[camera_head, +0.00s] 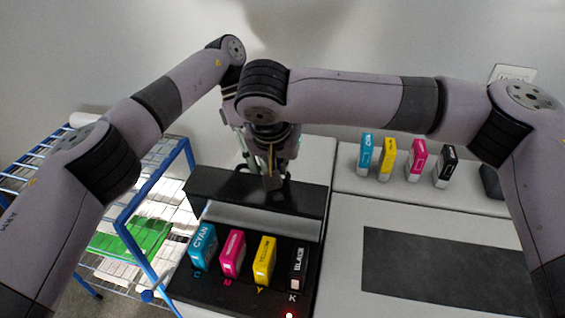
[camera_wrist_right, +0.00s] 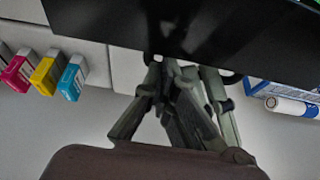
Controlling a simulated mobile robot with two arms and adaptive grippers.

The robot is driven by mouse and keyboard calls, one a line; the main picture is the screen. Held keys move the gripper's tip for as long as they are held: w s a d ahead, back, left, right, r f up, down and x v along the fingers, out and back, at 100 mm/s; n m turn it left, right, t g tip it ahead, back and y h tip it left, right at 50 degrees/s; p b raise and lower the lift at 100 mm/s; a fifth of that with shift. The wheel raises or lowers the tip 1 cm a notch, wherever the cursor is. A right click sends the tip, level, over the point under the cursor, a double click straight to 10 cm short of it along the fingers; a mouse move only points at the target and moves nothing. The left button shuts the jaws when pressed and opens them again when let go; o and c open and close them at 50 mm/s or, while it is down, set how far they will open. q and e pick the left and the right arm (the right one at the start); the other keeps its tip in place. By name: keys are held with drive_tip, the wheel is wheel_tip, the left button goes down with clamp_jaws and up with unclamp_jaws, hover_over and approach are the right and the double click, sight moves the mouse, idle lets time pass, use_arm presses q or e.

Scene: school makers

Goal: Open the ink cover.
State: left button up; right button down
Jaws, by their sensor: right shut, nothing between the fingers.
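The ink cover (camera_head: 230,190) is a long black panel. It stands raised behind the row of ink cartridges in the head view, with a grey strip below it, and the bay is uncovered. Its dark face (camera_wrist_right: 240,35) fills the top of the right wrist view. My right gripper (camera_head: 272,183) points down at the middle of the cover. It is shut with nothing between its fingers. The fingertips (camera_wrist_right: 175,70) are at the cover; I cannot tell whether they touch it. My left arm comes in from the left, but its gripper is hidden behind my right wrist.
Cyan (camera_head: 202,243), magenta (camera_head: 232,252), yellow (camera_head: 264,260) and black (camera_head: 298,267) cartridges stand in the bay. Several spare cartridges (camera_head: 388,160) stand on the printer's right part. A blue-framed rack (camera_head: 137,212) stands at left. A red light (camera_head: 289,315) shows at the front.

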use_arm(q)
drive_tip(key=shift+o, duration=1)
drive_tip(key=shift+f, duration=0.1)
use_arm(e)
drive_tip(key=shift+s+a+f, duration=0.1)
drive_tip(key=shift+s+f, duration=0.3)
drive_tip(key=shift+f, duration=0.05)
